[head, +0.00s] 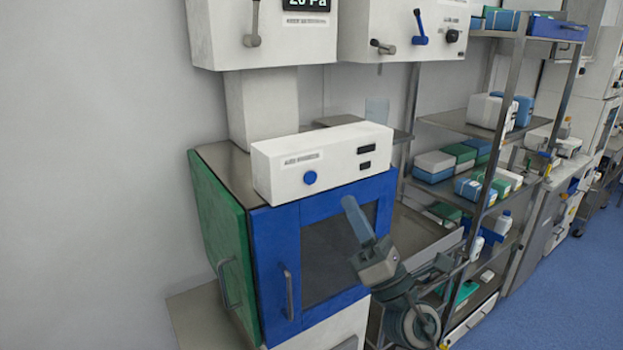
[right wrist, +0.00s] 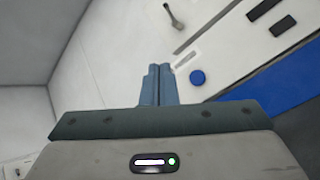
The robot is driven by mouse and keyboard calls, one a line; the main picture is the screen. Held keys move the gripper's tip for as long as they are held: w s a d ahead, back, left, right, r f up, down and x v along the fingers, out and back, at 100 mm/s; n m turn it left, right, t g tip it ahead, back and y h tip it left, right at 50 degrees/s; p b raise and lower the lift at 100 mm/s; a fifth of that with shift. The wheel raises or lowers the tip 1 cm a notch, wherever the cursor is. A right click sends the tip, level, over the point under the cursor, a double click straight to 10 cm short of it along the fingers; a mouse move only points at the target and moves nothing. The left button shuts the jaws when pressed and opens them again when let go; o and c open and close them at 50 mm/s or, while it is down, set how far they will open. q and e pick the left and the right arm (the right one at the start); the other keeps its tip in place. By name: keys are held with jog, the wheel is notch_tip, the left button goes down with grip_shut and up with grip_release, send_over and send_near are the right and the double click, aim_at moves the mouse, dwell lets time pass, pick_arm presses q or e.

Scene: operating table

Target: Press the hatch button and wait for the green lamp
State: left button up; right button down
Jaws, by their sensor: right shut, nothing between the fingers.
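The hatch is a cabinet with a blue-framed front door (head: 279,265), a dark window and a green side door (head: 222,250). The round blue button (head: 310,177) is on the white control box (head: 345,152) on top; it also shows in the right wrist view (right wrist: 197,77). Two small dark rectangles (head: 366,149) sit right of the button, neither lit green. My right gripper (head: 347,202) is shut and empty, in front of the door's upper part, below and right of the button in the picture. In the wrist view its fingertips (right wrist: 160,68) appear left of the button, apart from it. My left gripper is not in view.
White wall units with levers (head: 420,30) hang above. A metal shelf rack (head: 480,125) with boxes and bottles stands right of the hatch. Door handles (head: 287,290) stick out at the front and side. The blue floor (head: 560,290) at right is clear.

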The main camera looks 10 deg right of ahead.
aim_at(310, 178)
jog(key=shift+w+a+b, duration=0.25)
jog(key=shift+w+a, duration=0.2)
jog(key=shift+w, duration=0.85)
jog(key=shift+w+a+b, duration=0.3)
jog(key=shift+w+a, duration=0.2)
jog(key=shift+w, duration=0.75)
jog(key=shift+w+a+b, duration=0.25)
jog(key=shift+w+a, duration=0.2)
jog(key=shift+w, duration=0.85)
jog(key=shift+w, duration=0.1)
jog(key=shift+w+a, duration=0.15)
jog(key=shift+w, duration=0.15)
jog(key=shift+w+a, duration=0.1)
jog(key=shift+w, duration=0.25)
jog(key=shift+s, duration=0.1)
jog(key=shift+s+d, duration=0.25)
jog(key=shift+s, duration=0.45)
